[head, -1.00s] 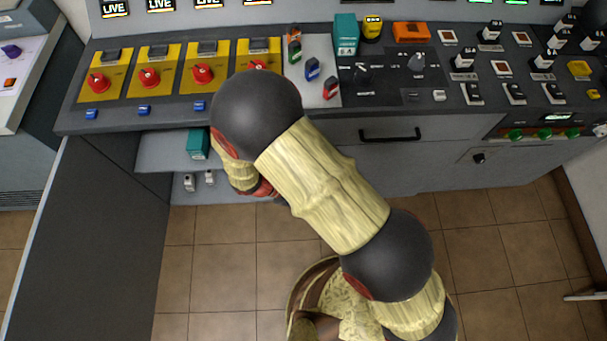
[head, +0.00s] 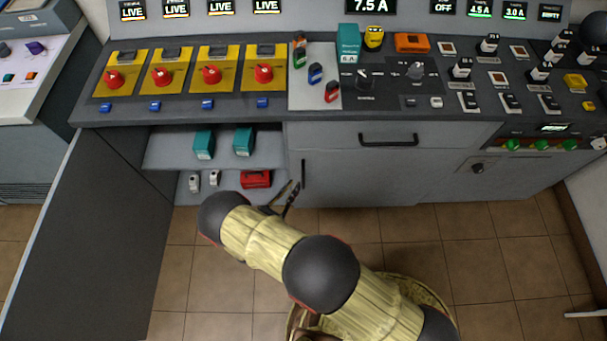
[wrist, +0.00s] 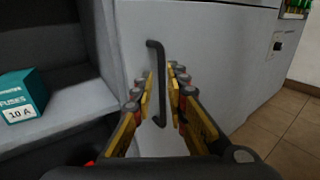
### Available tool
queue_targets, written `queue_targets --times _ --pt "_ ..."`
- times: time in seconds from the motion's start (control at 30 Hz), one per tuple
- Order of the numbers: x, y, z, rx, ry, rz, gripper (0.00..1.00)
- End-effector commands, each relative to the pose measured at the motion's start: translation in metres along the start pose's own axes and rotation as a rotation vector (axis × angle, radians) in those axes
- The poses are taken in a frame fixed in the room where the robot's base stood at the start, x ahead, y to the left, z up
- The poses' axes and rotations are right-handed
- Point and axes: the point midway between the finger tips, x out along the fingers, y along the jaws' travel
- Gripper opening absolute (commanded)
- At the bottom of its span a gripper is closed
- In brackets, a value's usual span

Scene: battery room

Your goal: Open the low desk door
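The low desk door (head: 350,172) is a grey panel under the drawer and looks closed. Its dark vertical bar handle (head: 303,174) is near its left edge. In the wrist view, the handle (wrist: 158,85) stands upright between the two fingers of my gripper (wrist: 157,92). The fingers are apart, one on each side of the bar, with gaps visible. I cannot tell how deep the bar sits between them. In the head view, my gripper (head: 287,194) is low in front of the door, just below and left of the handle.
An open shelf bay (head: 270,150) left of the door holds teal fuse boxes (head: 243,142), a red item (head: 256,179) and small white items. A dark panel (head: 90,220) stands out at the left. A drawer (head: 335,135) is above the door. The tiled floor (head: 480,250) is clear at the right.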

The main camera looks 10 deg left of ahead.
Motion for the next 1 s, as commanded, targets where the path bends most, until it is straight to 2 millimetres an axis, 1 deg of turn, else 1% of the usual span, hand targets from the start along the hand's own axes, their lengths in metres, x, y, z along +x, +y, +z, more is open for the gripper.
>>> queue_targets --times 0.17,0.4,0.5,0.63,0.9,1.0 --pt "0.022 -0.001 -0.001 0.001 -0.002 -0.007 0.15" --pt "0.058 -0.002 -0.001 0.001 -0.001 -0.008 0.15" --pt "0.068 -0.002 -0.001 0.001 -0.001 -0.007 0.15" --pt "0.074 -0.002 0.0 0.0 -0.001 -0.005 0.15" --pt "0.075 -0.002 0.001 0.0 -0.001 -0.005 0.15" --pt "0.075 -0.002 0.001 0.0 0.0 -0.005 0.09"
